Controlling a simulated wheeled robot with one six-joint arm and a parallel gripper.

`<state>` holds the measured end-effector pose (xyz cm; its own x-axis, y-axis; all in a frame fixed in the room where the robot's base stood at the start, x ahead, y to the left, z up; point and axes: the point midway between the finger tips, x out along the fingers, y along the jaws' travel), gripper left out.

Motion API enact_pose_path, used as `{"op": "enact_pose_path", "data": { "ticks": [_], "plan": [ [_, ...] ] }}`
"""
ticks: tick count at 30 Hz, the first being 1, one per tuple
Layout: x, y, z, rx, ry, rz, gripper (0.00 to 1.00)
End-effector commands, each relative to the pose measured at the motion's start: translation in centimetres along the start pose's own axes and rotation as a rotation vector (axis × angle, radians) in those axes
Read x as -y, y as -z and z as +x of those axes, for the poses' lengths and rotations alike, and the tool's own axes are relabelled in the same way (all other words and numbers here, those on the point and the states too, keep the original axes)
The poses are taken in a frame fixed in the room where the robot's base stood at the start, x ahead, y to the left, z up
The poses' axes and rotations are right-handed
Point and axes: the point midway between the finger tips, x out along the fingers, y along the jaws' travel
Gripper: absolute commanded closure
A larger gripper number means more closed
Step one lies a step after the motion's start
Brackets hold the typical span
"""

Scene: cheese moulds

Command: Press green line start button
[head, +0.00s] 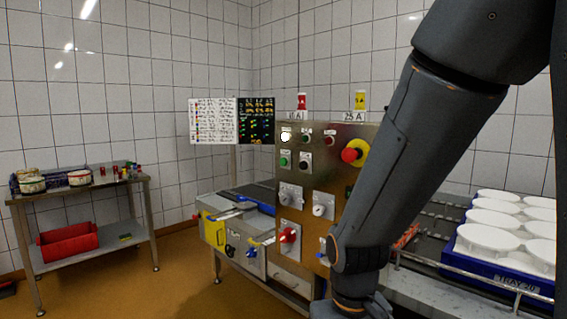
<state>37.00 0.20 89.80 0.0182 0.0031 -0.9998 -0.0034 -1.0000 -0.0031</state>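A steel control panel (332,170) stands in the middle of the head view. A green round button (285,161) sits on a pale plate at the panel's left side, below a bright white round button or lamp (285,137). Its label is too small to read. Another dark green part shows at the panel's right, partly hidden behind my arm. My arm crosses the right half of the view, in front of the panel's right side, and runs down to the bottom edge. My gripper is out of the picture.
A red mushroom knob (350,155) on yellow and several switches share the panel. A blue crate (480,272) of white moulds sits on a conveyor at right. A side table (135,185) with tubs stands at left. Floor between table and machine is clear.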

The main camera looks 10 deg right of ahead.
Motion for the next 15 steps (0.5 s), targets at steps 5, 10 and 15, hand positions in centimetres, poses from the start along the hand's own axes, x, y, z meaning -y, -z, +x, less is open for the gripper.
{"op": "enact_pose_path", "data": {
  "ticks": [5,10,15],
  "plan": [
    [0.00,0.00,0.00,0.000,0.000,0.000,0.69],
    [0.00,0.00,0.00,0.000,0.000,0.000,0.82],
    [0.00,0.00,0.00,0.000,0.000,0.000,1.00]
  ]
}}
